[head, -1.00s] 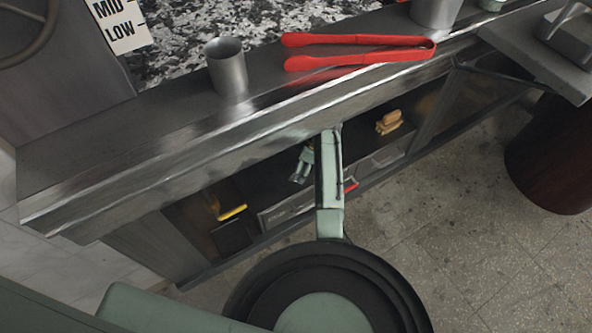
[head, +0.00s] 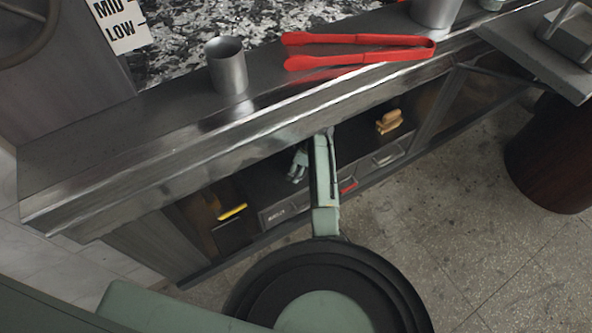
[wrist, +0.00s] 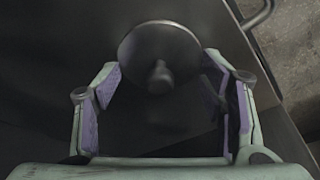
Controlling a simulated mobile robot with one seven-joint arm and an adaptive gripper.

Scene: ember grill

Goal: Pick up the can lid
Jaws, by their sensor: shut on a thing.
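The can lid (wrist: 150,40) is a dark round disc with a knob in its middle, seen in the wrist view between my fingertips. My gripper (wrist: 160,66) is shut on it, with the purple-lined pads at the left and right of its rim. In the head view my gripper (head: 297,168) is inside the open compartment under the counter, partly hidden by my arm. I cannot make out the lid in the head view.
The steel counter edge (head: 170,155) runs over the compartment. A wooden-handled brush (head: 389,122) and a yellow-edged item (head: 232,211) lie inside. Red tongs (head: 350,40) and a metal cup (head: 228,66) are on the counter. A dark bin (head: 550,160) stands at the right.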

